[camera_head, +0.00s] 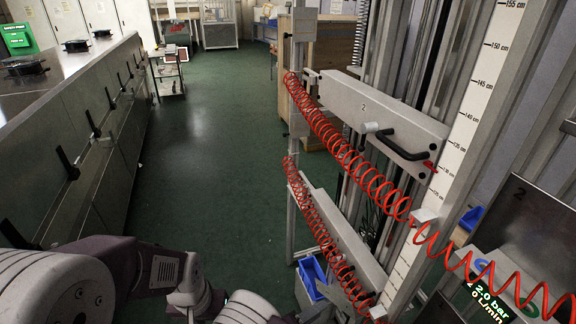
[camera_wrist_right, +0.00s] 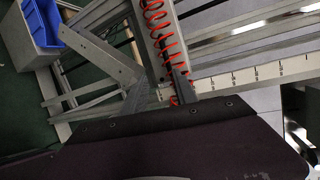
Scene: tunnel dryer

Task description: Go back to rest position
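The task names no object. Grey and dark arm links of mine fill the bottom left of the head view, but no fingertips show clearly there. Shiny metal pieces stand at that view's right edge, too cut off to read as fingers. My left gripper cannot be made out. No held object is visible.
A metal frame with red coiled hoses (camera_head: 345,150), a black handle (camera_head: 400,148) and a height scale (camera_head: 468,110) stands close on the right. Blue bins (camera_head: 312,277) sit low beside it. A long grey cabinet (camera_head: 75,130) lines the left. Green floor (camera_head: 215,150) between is clear.

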